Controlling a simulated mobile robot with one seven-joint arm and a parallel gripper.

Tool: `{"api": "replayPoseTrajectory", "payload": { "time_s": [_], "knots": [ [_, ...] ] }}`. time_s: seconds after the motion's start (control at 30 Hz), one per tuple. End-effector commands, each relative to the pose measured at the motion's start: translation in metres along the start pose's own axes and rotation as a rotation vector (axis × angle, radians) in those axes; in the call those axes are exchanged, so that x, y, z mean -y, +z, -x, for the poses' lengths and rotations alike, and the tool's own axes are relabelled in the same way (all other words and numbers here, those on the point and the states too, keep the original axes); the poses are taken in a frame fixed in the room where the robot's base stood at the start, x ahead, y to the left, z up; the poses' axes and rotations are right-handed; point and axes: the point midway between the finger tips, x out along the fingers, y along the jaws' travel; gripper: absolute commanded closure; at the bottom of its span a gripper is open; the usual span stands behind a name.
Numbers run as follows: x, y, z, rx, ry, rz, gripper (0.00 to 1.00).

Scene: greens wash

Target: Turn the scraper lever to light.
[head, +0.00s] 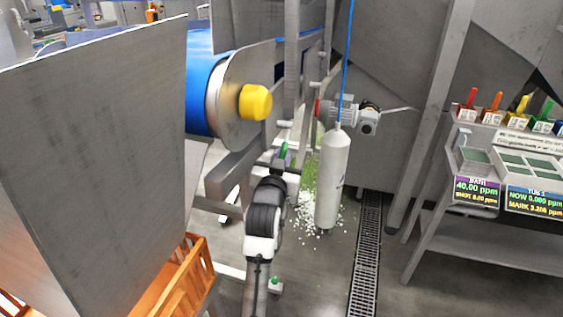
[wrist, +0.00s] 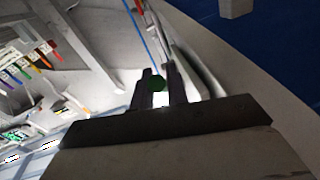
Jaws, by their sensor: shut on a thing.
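My gripper (head: 281,163) is at the end of my arm, beside the lower frame of the blue belt roller. It is shut on a small green knob (head: 283,150), which looks like the scraper lever's handle. In the wrist view the green knob (wrist: 157,83) sits between the two fingers (wrist: 160,88). The rest of the lever is hidden behind the gripper and the frame. I cannot read any light or heavy mark, so the lever's setting cannot be told.
A blue belt roller (head: 202,85) with a yellow hub cap (head: 255,102) is just above left. A white hanging cylinder (head: 332,180) is close on the right. A large grey panel (head: 95,150) and an orange crate (head: 185,285) stand left. A floor drain (head: 366,255) runs right.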

Motion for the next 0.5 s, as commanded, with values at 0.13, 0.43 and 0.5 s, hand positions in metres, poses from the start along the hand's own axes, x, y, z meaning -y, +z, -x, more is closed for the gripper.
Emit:
{"api": "replayPoseTrajectory", "payload": {
  "time_s": [0.13,0.43,0.5],
  "knots": [
    [-0.004,0.013,-0.004,-0.069,-0.008,0.008,1.00],
    [-0.006,0.020,-0.013,-0.206,-0.029,0.025,1.00],
    [-0.006,0.022,-0.015,-0.239,-0.035,0.029,1.00]
  ]
}}
